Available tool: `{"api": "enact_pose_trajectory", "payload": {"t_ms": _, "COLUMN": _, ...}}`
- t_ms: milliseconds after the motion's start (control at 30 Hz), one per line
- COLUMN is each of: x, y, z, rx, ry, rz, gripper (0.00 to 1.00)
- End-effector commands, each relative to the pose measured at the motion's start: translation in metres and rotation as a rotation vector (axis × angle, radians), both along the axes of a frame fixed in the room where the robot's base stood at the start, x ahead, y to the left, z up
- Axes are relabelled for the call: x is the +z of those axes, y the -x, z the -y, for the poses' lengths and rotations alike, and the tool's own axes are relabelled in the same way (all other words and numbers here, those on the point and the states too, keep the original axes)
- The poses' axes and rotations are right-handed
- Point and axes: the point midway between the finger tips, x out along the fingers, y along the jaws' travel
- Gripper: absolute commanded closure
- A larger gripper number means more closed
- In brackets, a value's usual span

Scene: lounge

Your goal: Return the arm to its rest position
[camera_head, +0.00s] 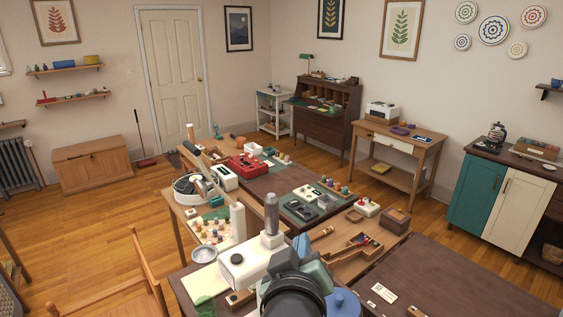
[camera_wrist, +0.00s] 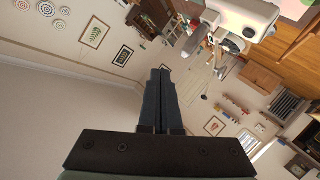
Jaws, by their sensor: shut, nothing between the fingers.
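My gripper (camera_wrist: 161,72) shows in the wrist view with its two dark fingers together and nothing between them. The fingers point up the picture, towards the far wall and clear of any surface. The wrist view is turned over, with the wall pictures and floor tilted. In the head view, dark and grey parts of my arm (camera_head: 293,292) stand at the bottom middle, in front of the tables. I cannot make out the fingertips there.
A white device (camera_head: 245,264) with a grey upright cylinder stands close beside my arm; a white device (camera_wrist: 245,14) is also near in the wrist view. Tables behind hold a red case (camera_head: 249,166) and many small things. A brown tabletop (camera_head: 450,275) at right is mostly bare.

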Motion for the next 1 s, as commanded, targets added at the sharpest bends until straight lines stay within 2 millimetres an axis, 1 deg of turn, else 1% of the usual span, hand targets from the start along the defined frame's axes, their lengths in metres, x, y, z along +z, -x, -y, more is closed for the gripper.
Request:
{"api": "enact_pose_trajectory", "payload": {"t_ms": 33, "x": 0.024, "y": 0.002, "z": -0.007, "rx": -0.003, "ry": -0.122, "rz": 0.069, "gripper": 1.0}}
{"api": "enact_pose_trajectory", "payload": {"t_ms": 100, "x": 0.052, "y": 0.007, "z": -0.017, "rx": 0.001, "ry": -0.293, "rz": 0.148, "gripper": 1.0}}
{"api": "enact_pose_trajectory", "payload": {"t_ms": 167, "x": 0.076, "y": 0.012, "z": -0.025, "rx": 0.013, "ry": -0.439, "rz": 0.21, "gripper": 1.0}}
{"api": "enact_pose_trajectory", "payload": {"t_ms": 200, "x": 0.091, "y": 0.017, "z": -0.03, "rx": 0.025, "ry": -0.535, "rz": 0.246, "gripper": 1.0}}
{"api": "enact_pose_trajectory", "payload": {"t_ms": 233, "x": 0.097, "y": 0.02, "z": -0.032, "rx": 0.038, "ry": -0.577, "rz": 0.291, "gripper": 1.0}}
{"api": "enact_pose_trajectory", "payload": {"t_ms": 267, "x": 0.104, "y": 0.024, "z": -0.031, "rx": 0.06, "ry": -0.563, "rz": 0.37, "gripper": 1.0}}
{"api": "enact_pose_trajectory", "payload": {"t_ms": 300, "x": 0.122, "y": 0.032, "z": -0.03, "rx": 0.086, "ry": -0.558, "rz": 0.463, "gripper": 1.0}}
{"api": "enact_pose_trajectory", "payload": {"t_ms": 367, "x": 0.148, "y": 0.048, "z": -0.03, "rx": 0.125, "ry": -0.552, "rz": 0.597, "gripper": 1.0}}
{"api": "enact_pose_trajectory", "payload": {"t_ms": 400, "x": 0.164, "y": 0.061, "z": -0.03, "rx": 0.149, "ry": -0.547, "rz": 0.683, "gripper": 1.0}}
{"api": "enact_pose_trajectory", "payload": {"t_ms": 467, "x": 0.185, "y": 0.081, "z": -0.03, "rx": 0.182, "ry": -0.54, "rz": 0.801, "gripper": 1.0}}
{"api": "enact_pose_trajectory", "payload": {"t_ms": 500, "x": 0.197, "y": 0.094, "z": -0.03, "rx": 0.202, "ry": -0.535, "rz": 0.87, "gripper": 1.0}}
{"api": "enact_pose_trajectory", "payload": {"t_ms": 600, "x": 0.22, "y": 0.124, "z": -0.03, "rx": 0.241, "ry": -0.524, "rz": 1.006, "gripper": 1.0}}
{"api": "enact_pose_trajectory", "payload": {"t_ms": 700, "x": 0.232, "y": 0.141, "z": -0.03, "rx": 0.261, "ry": -0.517, "rz": 1.08, "gripper": 1.0}}
{"api": "enact_pose_trajectory", "payload": {"t_ms": 800, "x": 0.238, "y": 0.148, "z": -0.03, "rx": 0.269, "ry": -0.514, "rz": 1.107, "gripper": 1.0}}
{"api": "enact_pose_trajectory", "payload": {"t_ms": 1000, "x": 0.239, "y": 0.147, "z": -0.03, "rx": 0.268, "ry": -0.514, "rz": 1.105, "gripper": 1.0}}
